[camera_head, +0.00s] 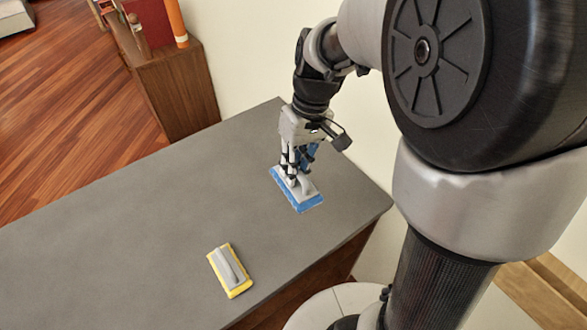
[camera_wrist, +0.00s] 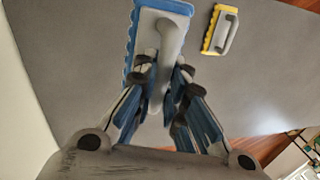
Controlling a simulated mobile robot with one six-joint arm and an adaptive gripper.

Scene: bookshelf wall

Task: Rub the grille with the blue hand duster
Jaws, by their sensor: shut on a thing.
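The blue hand duster (camera_head: 309,204) has a grey back plate, a grey handle and a scalloped blue edge. It is at the right part of the grey tabletop; I cannot tell whether it rests on the top or hangs just above it. My gripper (camera_head: 293,173) points down and is shut on its handle. In the wrist view the blue duster (camera_wrist: 149,20) shows at the top, its handle between the fingertips (camera_wrist: 163,88). I see no grille in either view.
A yellow hand duster (camera_head: 231,270) with a grey handle lies on the grey tabletop (camera_head: 130,240), nearer the front edge. It also shows in the wrist view (camera_wrist: 220,29). A low wooden bookcase (camera_head: 180,95) stands behind. The left of the top is clear.

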